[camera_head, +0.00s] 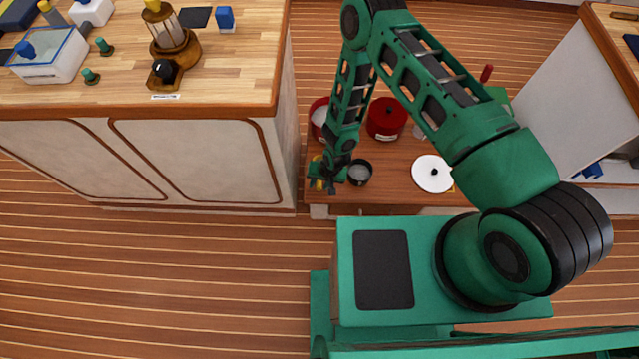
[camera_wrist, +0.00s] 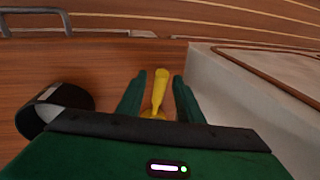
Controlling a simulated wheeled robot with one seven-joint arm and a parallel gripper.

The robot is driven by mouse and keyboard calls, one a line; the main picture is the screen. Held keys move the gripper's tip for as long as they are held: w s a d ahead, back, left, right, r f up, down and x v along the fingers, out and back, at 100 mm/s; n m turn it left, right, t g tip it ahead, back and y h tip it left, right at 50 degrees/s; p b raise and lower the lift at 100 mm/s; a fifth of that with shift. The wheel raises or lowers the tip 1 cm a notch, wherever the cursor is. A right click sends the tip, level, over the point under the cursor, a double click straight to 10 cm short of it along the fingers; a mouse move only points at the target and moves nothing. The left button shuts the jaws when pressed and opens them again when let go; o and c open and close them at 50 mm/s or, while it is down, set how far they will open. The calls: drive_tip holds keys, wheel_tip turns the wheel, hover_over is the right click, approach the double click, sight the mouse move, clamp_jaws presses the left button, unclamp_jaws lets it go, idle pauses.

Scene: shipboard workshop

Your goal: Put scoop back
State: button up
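The yellow scoop (camera_wrist: 159,90) shows in the wrist view, with its handle between my two green fingers. My gripper (camera_wrist: 160,88) looks open around the handle, with a small gap visible on each side. The scoop's lower end is hidden behind the gripper body. In the head view my gripper (camera_head: 326,180) is low over the left front corner of the low wooden table (camera_head: 395,185), and a bit of yellow shows beside it. I cannot tell whether the scoop touches the table.
A black round container (camera_head: 360,172) stands close beside my gripper; it also shows in the wrist view (camera_wrist: 55,105). Red pots (camera_head: 386,119) and a white round plate or lid (camera_head: 433,174) are on the table. A white cabinet (camera_head: 200,160) stands close on the left.

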drive_tip(key=shift+r, duration=0.1)
drive_tip(key=v, duration=1.2)
drive_tip(key=w+d+r+h, duration=0.1)
drive_tip(key=w+d+r, duration=0.3)
drive_tip(key=d+r, duration=0.6)
drive_tip(key=w+d+r+h, duration=0.2)
drive_tip(key=w+d+r, duration=0.4)
drive_tip(key=r, duration=0.5)
drive_tip(key=s+d+r+m, duration=0.1)
drive_tip(key=s+d+r, duration=0.2)
drive_tip(key=d+r, duration=0.45)
drive_tip(key=s+d+r+m, duration=0.1)
drive_tip(key=s+d+r, duration=0.2)
drive_tip(key=d+r, duration=0.45)
drive_tip(key=s+d+r+m, duration=0.1)
drive_tip(key=s+d+r, duration=0.2)
drive_tip(key=s+r, duration=0.5)
drive_tip(key=s+d+r+m+g, duration=0.1)
drive_tip(key=s+d+r, duration=0.3)
drive_tip(key=s, duration=1.2)
wheel_tip(320, 180, up, 4)
drive_tip(key=shift+r+m+y, duration=0.1)
drive_tip(key=shift+m+y, duration=0.3)
drive_tip(key=shift+m, duration=0.2)
